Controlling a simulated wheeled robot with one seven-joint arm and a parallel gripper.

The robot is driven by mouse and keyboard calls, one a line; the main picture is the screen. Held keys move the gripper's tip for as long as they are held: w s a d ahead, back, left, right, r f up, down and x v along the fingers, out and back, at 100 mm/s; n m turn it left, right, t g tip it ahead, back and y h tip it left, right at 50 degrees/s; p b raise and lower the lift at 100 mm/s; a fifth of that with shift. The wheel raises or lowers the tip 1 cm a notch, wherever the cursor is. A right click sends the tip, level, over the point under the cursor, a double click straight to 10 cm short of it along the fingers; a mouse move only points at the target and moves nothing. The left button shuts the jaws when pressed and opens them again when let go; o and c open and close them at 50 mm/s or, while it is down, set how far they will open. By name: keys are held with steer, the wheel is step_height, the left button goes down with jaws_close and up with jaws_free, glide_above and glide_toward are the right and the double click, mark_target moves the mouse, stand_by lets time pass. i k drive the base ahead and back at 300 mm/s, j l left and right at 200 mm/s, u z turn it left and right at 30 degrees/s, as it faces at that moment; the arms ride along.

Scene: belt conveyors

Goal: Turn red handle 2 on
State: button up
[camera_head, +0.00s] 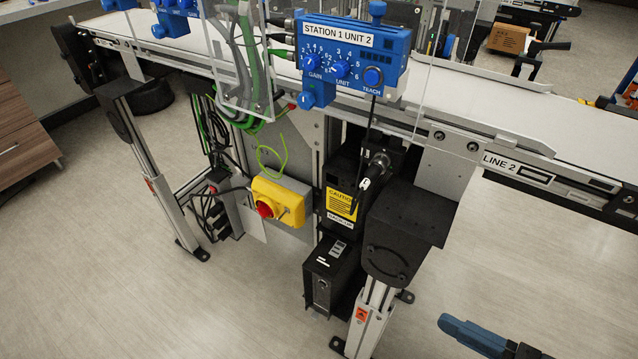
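A red rotary handle (265,209) sits on the front of a yellow switch box (281,200) mounted low under the conveyor, left of centre. No number shows on the handle or box, and I cannot tell its on or off position. A blue finger-like piece with a black base, which looks like part of my gripper (474,335), enters at the bottom right. It is well apart from the handle. The rest of it is outside the frame, so its opening does not show.
The conveyor (465,98) marked LINE 2 runs across above the box. A blue sensor unit (350,55), clear panels and hanging cables are above it. A black unit with a yellow caution label (341,204) and a support leg (372,310) stand to its right. Floor in front is clear.

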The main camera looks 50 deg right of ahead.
mark_target(263, 209)
steer(key=z, duration=0.35)
steer(key=i+j+u, duration=0.15)
steer(key=u, duration=1)
steer(key=i+l+u, duration=0.2)
steer(key=i+z, duration=0.1)
steer(key=i+j, duration=0.05)
